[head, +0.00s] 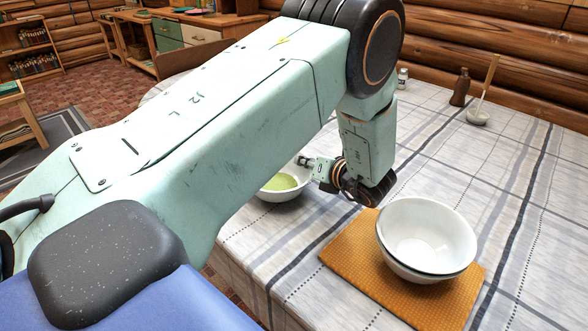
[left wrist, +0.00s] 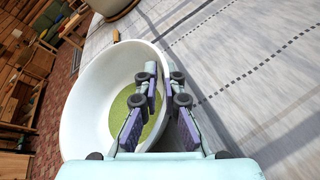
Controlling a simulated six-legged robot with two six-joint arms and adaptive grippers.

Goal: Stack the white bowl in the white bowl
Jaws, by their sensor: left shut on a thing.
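A white bowl (head: 280,194) with a green bottom inside is near the left side of the table, partly hidden by my left arm. It fills the left of the left wrist view (left wrist: 82,105). My left gripper (head: 318,172) is shut on its rim, with one finger inside and one outside in the left wrist view (left wrist: 168,112). I cannot tell whether the bowl touches the table. Two white bowls (head: 427,232), one nested in the other, stand on an orange mat (head: 345,254) right of the gripper. My right gripper is not in view.
The table (head: 290,255) has a pale striped cloth. A brown bottle (head: 460,87), a small white jar (head: 402,78) and a small white dish with a stick (head: 478,116) stand farther back. The cloth between them and the mat is clear.

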